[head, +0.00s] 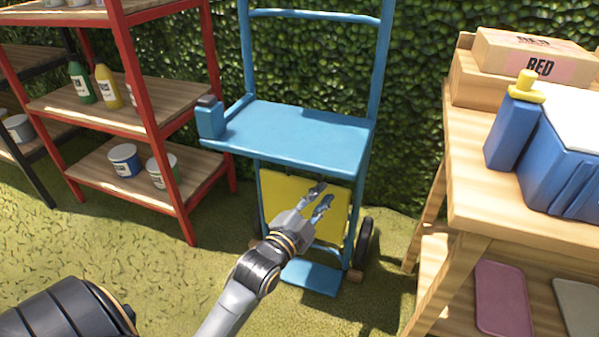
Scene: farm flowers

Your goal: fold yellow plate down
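A blue hand truck (297,133) stands upright in front of the hedge, with a flat blue shelf at mid height. The yellow plate (285,195) stands upright in the lower part of the truck's frame, below that shelf. A blue toe plate (312,277) lies near the ground under it. My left gripper (320,197) is in front of the yellow plate, its fingers apart and nothing visible between them. It hides part of the plate; I cannot tell whether it touches it. My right gripper is not in view.
A red-framed shelf (138,98) with bottles and cans stands at the left. A wooden table (480,205) at the right carries a blue container (567,160) and a box (535,55). Open grass (165,265) lies in front of the red shelf.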

